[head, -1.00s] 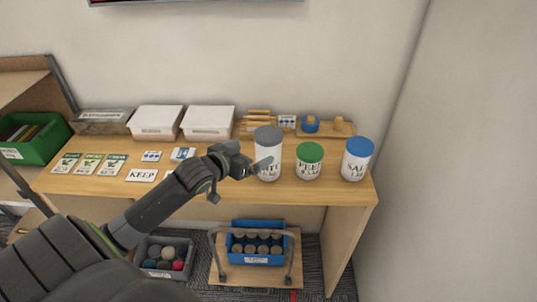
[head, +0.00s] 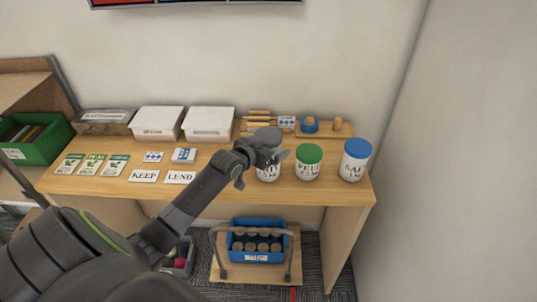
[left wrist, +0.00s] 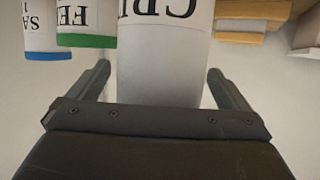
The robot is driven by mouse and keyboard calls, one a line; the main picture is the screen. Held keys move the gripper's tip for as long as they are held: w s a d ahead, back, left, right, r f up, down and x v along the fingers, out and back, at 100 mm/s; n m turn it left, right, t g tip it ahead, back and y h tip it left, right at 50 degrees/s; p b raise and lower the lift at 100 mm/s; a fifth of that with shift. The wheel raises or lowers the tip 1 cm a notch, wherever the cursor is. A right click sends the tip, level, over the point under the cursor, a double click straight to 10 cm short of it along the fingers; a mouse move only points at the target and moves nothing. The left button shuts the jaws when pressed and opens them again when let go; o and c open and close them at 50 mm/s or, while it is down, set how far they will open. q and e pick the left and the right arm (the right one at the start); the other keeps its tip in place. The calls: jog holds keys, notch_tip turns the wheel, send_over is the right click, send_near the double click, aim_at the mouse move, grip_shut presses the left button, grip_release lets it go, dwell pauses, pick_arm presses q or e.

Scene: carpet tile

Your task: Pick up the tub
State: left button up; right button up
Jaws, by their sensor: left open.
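A white tub with a grey lid (head: 268,170) stands upright on the wooden table, partly hidden by my left gripper (head: 283,158). In the left wrist view, which is upside down, its white side with dark letters (left wrist: 168,50) shows between the two fingers of my open left gripper (left wrist: 158,72). I cannot tell whether a finger touches it. The lid is hidden there. A green-lidded tub (head: 309,165) and a blue-lidded tub (head: 354,162) stand to its right. My right gripper is not in view.
Two white lidded boxes (head: 209,124) and a wooden tray (head: 325,130) stand at the back of the table (head: 225,190). Cards lie at the left, including KEEP (head: 144,176) and LEND (head: 180,177). A blue crate (head: 257,242) on a cart is below.

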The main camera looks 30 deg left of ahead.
pick_arm(q)
jog(key=c, duration=2.1)
jog(key=shift+w+r, duration=0.25)
jog(key=shift+c, duration=0.2)
